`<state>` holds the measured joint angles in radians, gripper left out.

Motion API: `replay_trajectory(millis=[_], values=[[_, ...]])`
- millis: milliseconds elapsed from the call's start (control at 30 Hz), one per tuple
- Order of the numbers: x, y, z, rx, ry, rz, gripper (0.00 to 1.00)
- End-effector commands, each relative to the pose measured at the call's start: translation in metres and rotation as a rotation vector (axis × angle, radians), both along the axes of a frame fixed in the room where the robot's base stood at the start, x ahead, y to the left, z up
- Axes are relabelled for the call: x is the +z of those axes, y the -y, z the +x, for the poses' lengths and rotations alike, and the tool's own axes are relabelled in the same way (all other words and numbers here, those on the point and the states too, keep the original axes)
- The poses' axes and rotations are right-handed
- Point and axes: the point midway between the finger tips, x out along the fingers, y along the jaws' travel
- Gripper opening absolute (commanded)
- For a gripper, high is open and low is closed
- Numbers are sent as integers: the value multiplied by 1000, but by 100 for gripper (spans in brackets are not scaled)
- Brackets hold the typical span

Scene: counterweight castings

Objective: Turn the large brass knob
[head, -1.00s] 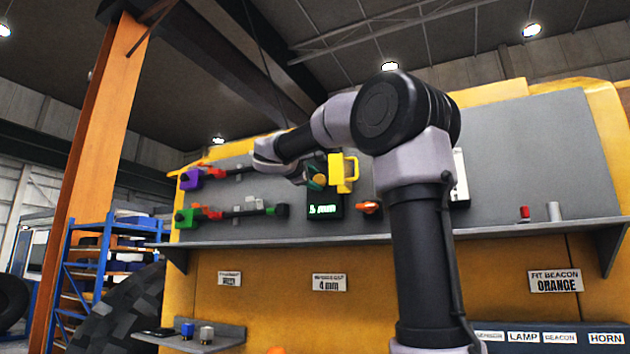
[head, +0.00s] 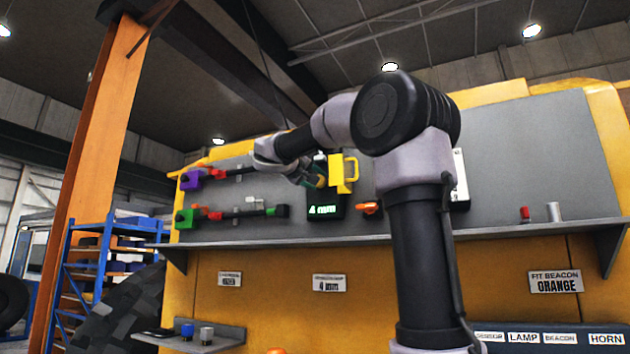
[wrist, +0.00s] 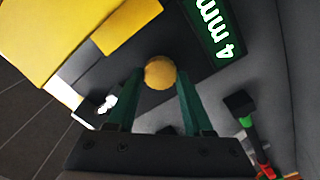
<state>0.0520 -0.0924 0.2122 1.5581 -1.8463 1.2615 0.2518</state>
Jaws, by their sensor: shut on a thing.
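The large brass knob (wrist: 160,73) is round and sits between the two green fingers of my gripper (wrist: 158,95) in the wrist view. My gripper is shut on the knob. In the head view my gripper (head: 316,178) is at the grey panel, just left of the yellow handle, and the knob is mostly hidden by the fingers. A white label (head: 329,284) below the shelf also reads "4 mm".
A yellow handle (head: 344,173) stands out close to the right of my gripper. An orange knob (head: 369,208) is right of the display. Purple (head: 191,179) and green (head: 186,217) connectors with rods are at left. A grey shelf (head: 480,230) runs below, holding a red and a silver piece.

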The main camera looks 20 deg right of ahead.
Motion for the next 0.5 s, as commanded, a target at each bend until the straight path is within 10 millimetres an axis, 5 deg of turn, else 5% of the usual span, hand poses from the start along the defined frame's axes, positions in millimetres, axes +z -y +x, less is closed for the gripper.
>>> replay_trajectory(millis=[500], values=[[-2,0,0,-2,129,108,0]])
